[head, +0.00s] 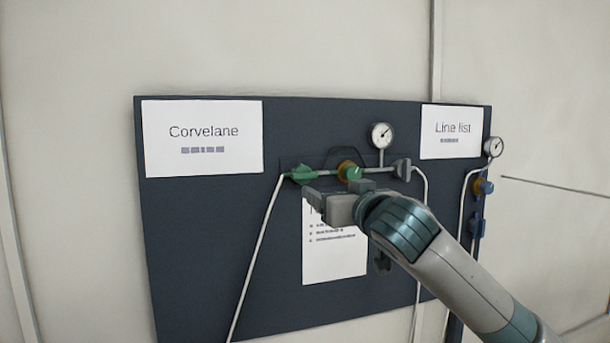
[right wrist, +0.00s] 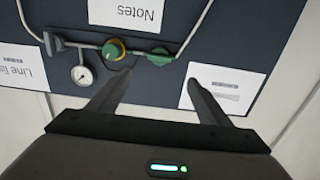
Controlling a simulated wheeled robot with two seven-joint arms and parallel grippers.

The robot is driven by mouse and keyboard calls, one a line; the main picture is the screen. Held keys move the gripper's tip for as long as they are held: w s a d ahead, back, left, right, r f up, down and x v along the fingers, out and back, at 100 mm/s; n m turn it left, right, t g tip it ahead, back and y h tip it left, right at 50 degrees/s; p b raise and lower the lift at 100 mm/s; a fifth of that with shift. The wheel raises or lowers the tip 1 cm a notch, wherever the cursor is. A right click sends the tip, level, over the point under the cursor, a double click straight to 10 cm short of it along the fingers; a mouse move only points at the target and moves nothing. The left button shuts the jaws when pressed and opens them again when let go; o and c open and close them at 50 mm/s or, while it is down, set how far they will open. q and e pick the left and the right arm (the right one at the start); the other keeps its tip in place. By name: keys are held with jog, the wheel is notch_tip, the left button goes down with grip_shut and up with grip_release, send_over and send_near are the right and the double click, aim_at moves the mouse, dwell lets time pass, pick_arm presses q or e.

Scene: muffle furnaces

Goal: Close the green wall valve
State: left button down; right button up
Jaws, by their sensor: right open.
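A green valve (head: 303,174) sits at the left end of a short horizontal pipe on the dark wall board. It also shows in the right wrist view (right wrist: 159,57), ahead of the space between my fingers. Beside it is a valve with an orange body and a green part (head: 349,171), also in the right wrist view (right wrist: 113,49). My right gripper (head: 314,193) is open and empty, just below the green valve in the head view. In the wrist view its fingers (right wrist: 161,77) stand apart, short of the valve. I see no contact. My left gripper is not in view.
The dark board (head: 210,250) carries a gauge (head: 381,136), a grey valve (head: 403,169) and pipes. Paper signs (head: 202,138) hang on it. A second gauge (head: 494,146) and blue valve (head: 477,224) are at the right. My arm covers the lower right.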

jog(key=shift+s+r, duration=0.15)
jog(key=p, duration=0.6)
send_near(306, 176)
jog(key=x, duration=0.6)
jog(key=shift+w+a, duration=0.15)
jog(key=shift+w, duration=0.2)
jog(key=shift+p+x, duration=0.55)
jog(key=shift+x, duration=0.5)
jog(key=shift+c, duration=0.6)
jog(key=c, duration=0.9)
